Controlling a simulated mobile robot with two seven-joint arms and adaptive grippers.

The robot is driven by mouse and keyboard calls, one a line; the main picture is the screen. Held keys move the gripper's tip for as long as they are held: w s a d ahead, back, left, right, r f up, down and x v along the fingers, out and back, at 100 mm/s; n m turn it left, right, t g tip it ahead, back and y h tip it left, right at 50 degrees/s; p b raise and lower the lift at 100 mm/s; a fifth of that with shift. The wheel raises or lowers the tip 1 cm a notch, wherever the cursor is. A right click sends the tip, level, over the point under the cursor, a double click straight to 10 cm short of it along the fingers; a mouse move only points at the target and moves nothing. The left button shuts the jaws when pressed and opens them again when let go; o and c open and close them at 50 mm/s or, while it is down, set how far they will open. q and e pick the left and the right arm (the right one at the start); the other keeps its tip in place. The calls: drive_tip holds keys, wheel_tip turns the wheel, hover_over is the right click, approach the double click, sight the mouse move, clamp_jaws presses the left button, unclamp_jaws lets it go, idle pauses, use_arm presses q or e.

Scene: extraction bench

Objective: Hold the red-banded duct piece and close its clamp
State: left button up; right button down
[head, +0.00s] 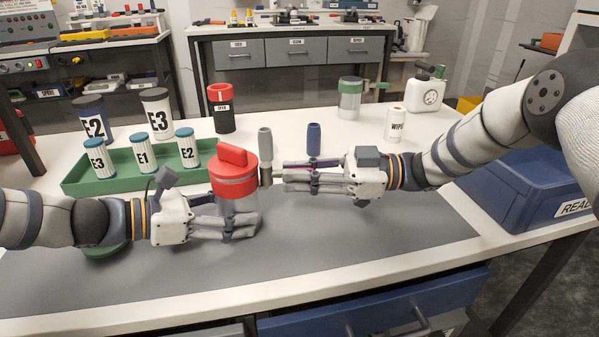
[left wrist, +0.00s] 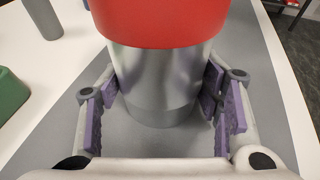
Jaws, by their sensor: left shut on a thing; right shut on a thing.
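The red-banded piece (head: 233,180) stands upright on the grey mat, with a thick red top and a clear grey body. It also shows in the left wrist view (left wrist: 155,80), between the purple pads. My left gripper (head: 232,228) is shut around its lower body. My right gripper (head: 298,178) is to its right, fingers pointing left towards it. It seems shut on an upright blue-handled tool (head: 313,138), whose lower part is hard to see among the fingers. A grey-handled tool (head: 265,143) stands between the piece and the right fingers. I cannot make out the clamp.
A green tray (head: 120,180) with labelled bottles is behind my left arm. A black-and-red container (head: 222,110), green-lidded jar (head: 350,100), wipes roll (head: 396,124) and white jug (head: 425,92) stand farther back. A blue bin (head: 520,175) is at right.

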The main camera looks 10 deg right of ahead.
sight(268, 177)
drive_tip(key=shift+s+t, duration=0.1)
drive_tip(key=shift+t, duration=0.4)
drive_tip(key=m+t, duration=0.1)
drive_tip(key=s+m+t+h, duration=0.1)
drive_tip(key=t, duration=0.1)
drive_tip(key=m+t+h, duration=0.1)
drive_tip(key=m, duration=0.1)
drive_tip(key=shift+s+a+r+t, duration=0.1)
drive_tip(key=shift+s+a+t, duration=0.2)
drive_tip(key=shift+a+t, duration=0.1)
drive_tip(key=m+t+h, duration=0.2)
drive_tip(key=s+a+m+t+h, duration=0.1)
drive_tip(key=t+h, duration=0.1)
drive_tip(key=shift+s+a+m+t, duration=0.2)
drive_tip(key=shift+m+t, duration=0.1)
drive_tip(key=shift+m, duration=0.1)
drive_tip(key=m+t+h, duration=0.1)
drive_tip(key=a+m+t+h, duration=0.1)
drive_tip(key=h, duration=0.1)
drive_tip(key=shift+s, duration=0.35)
drive_tip(key=shift+s+a+m+t+h, duration=0.1)
drive_tip(key=shift+a+m+t+h, duration=0.2)
drive_tip(key=shift+m+h, duration=0.6)
drive_tip(key=shift+s+a+m+t+h, duration=0.15)
drive_tip(key=shift+m+t+h, duration=0.3)
drive_tip(key=shift+h, duration=0.65)
drive_tip(key=shift+w+a+m+t+h, duration=0.1)
drive_tip(key=shift+a+m+t+h, duration=0.2)
drive_tip(key=shift+m+h, duration=0.65)
drive_tip(key=shift+h, duration=0.25)
